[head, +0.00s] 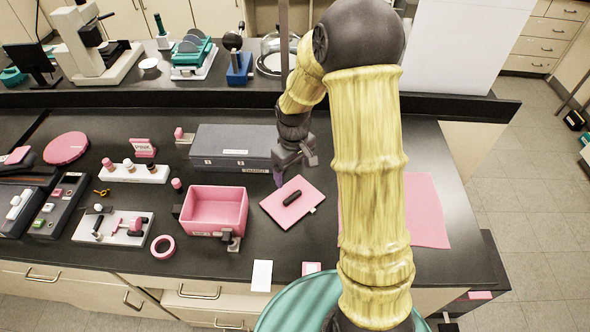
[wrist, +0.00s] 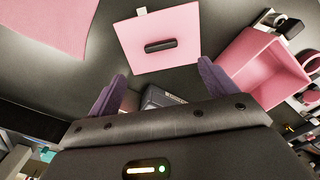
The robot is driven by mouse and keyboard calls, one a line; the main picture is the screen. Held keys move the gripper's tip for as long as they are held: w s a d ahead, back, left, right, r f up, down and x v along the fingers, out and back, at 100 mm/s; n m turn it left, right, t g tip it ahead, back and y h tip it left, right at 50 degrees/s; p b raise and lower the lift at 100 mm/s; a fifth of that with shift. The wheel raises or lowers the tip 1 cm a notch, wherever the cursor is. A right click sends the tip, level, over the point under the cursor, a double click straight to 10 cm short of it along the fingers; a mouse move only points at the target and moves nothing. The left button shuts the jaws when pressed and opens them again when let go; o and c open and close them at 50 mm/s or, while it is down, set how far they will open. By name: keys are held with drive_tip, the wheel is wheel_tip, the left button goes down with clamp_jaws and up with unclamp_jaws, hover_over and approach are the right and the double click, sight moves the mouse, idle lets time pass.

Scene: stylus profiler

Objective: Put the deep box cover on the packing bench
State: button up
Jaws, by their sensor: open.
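The deep box cover appears to be the flat pink square plate (head: 279,212) with a black bar handle, lying on the black worktop (head: 320,245). In the wrist view the pink plate (wrist: 135,42) shows ahead of the fingertips with its handle and a small pale tab. My gripper (head: 279,177) is open and empty, above the worktop by the plate's far edge. In the wrist view the purple fingers of my gripper (wrist: 162,88) are spread wide, short of the handle. I cannot tell which surface is the packing bench.
An open pink box (head: 215,232) with metal clips stands left of the plate. A grey case (head: 235,135) lies behind it. A pink mat (head: 428,215) is at the right, partly hidden by my arm. A white card (head: 262,275) lies near the front edge.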

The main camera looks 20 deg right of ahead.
drive_tip(key=s+r+m+t, duration=0.1)
drive_tip(key=s+r+m, duration=0.1)
drive_tip(key=s+r, duration=0.2)
drive_tip(key=s+r+m+t, duration=0.1)
drive_tip(key=s+r+m, duration=0.2)
drive_tip(key=s, duration=0.7)
drive_tip(key=shift+s+d+r+t, duration=0.2)
drive_tip(key=shift+r+t, duration=0.1)
drive_tip(key=shift+r, duration=0.5)
